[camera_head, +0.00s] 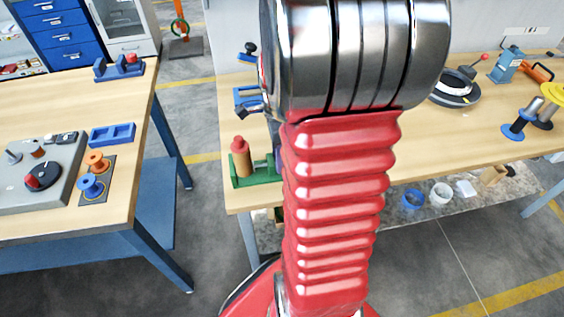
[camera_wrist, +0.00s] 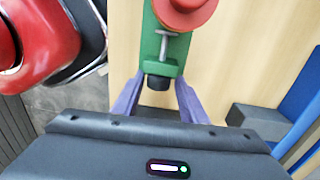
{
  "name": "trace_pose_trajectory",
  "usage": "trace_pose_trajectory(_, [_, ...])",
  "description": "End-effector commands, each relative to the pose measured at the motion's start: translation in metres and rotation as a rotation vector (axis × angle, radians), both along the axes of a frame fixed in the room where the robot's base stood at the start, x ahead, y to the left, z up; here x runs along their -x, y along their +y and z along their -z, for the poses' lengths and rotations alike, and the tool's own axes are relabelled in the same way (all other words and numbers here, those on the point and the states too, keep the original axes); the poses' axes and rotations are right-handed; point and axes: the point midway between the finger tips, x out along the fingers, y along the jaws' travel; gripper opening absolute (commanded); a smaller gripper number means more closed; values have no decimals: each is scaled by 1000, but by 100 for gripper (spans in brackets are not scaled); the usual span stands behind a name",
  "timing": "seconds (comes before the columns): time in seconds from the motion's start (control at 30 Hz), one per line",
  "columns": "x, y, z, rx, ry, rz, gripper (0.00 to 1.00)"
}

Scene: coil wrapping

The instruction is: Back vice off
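A green vice (camera_wrist: 171,50) shows in the wrist view, with a metal screw and crossbar (camera_wrist: 164,45) and a dark round end (camera_wrist: 158,82) pointing toward me. A red-orange round piece (camera_wrist: 188,8) sits above the vice's far part. My gripper (camera_wrist: 159,88) is open, with one purple finger on each side of the dark end; I cannot tell whether they touch it. In the head view a green stand (camera_head: 255,180), which looks like the same vice, holds an upright brown cylinder with a red top (camera_head: 240,158). My arm hides what lies to its right.
A grey block (camera_wrist: 258,120) and a blue part (camera_wrist: 300,90) lie to the right in the wrist view. The wooden bench (camera_head: 430,130) also carries a black ring (camera_head: 455,90) and spools (camera_head: 520,124). A second table (camera_head: 115,190) stands at left across a gap.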

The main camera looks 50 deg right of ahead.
Motion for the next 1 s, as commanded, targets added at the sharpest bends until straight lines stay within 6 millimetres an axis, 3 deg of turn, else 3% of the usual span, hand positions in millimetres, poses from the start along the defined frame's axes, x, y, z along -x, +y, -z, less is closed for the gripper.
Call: trace_pose_trajectory(1.0, [-4, -2, 0, -95, 138, -1, 39])
